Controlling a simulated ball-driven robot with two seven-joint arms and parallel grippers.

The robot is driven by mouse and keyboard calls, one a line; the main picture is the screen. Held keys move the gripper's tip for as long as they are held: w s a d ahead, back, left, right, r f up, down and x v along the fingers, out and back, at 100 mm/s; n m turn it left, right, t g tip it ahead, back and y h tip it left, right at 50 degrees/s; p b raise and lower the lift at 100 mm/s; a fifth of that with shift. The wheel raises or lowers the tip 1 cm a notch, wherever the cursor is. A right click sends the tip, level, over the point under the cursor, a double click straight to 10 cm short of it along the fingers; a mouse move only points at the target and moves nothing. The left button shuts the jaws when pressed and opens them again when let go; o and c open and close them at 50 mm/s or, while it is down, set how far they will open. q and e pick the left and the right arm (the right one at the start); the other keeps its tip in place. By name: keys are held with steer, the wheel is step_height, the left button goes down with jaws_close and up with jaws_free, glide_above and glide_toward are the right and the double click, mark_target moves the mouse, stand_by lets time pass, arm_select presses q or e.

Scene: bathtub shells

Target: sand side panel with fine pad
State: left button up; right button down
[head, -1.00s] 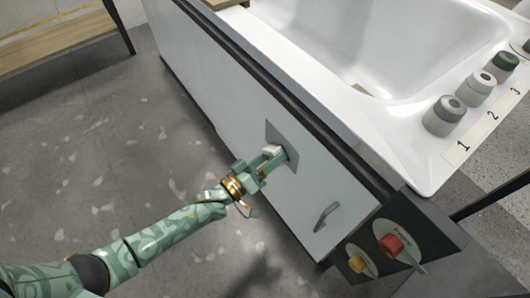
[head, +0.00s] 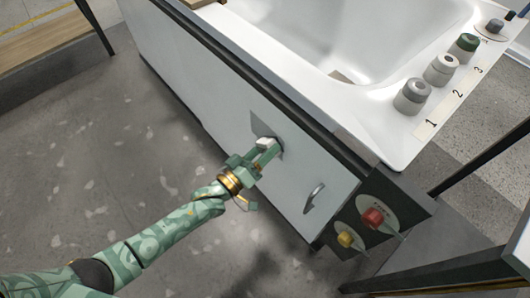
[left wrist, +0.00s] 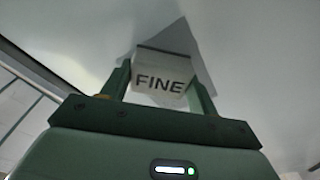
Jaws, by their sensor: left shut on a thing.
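The side panel (head: 200,85) is a pale, smooth face on the near side of the bathtub. A darker grey patch (head: 259,121) marks its surface toward the right. My left gripper (head: 268,148) is at the lower edge of that patch, shut on a pale block. In the left wrist view the block is the fine pad (left wrist: 162,76), lettered "FINE", held between the two green fingers. The pad is close against the panel; whether it touches cannot be told. The grey patch shows behind it there too. My right gripper is not in view.
A metal handle (head: 314,198) sticks out of the panel right of my gripper. Beyond it are a red knob (head: 373,217) and a yellow knob (head: 345,239).

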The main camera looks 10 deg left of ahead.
mark_target(258, 123)
arm_select(q)
steer(key=shift+w+a+b, duration=0.25)
steer(key=shift+w+a, duration=0.8)
steer(key=shift+a, duration=0.3)
steer(key=shift+w+a+b, duration=0.25)
steer(key=shift+w+a, duration=0.75)
steer(key=shift+a, duration=0.3)
steer(key=shift+w+a+b, duration=0.45)
steer(key=shift+w+a, duration=0.6)
steer(key=shift+a, duration=0.2)
steer(key=shift+w+a, duration=0.15)
steer(key=shift+r, duration=0.25)
step_height(258, 123, up, 2)
steer(key=shift+r+p, duration=0.1)
steer(key=shift+p, duration=0.85)
steer(key=shift+s, duration=0.2)
steer(key=shift+s+d+p, duration=0.55)
steer(key=shift+s+d, duration=0.25)
steer(key=shift+d, duration=0.35)
steer(key=shift+s+d+f, duration=0.25)
steer(key=shift+s+d, duration=0.1)
steer(key=shift+d, duration=0.1)
steer(key=shift+s+d+p, duration=0.5)
steer(key=shift+s+d, duration=0.4)
steer(key=shift+d, duration=0.25)
steer(key=shift+s+d+p, duration=0.45)
steer(key=shift+s+d, duration=0.4)
steer(key=shift+d, duration=0.3)
steer(key=shift+s+d, duration=0.4)
steer(key=shift+d, duration=0.05)
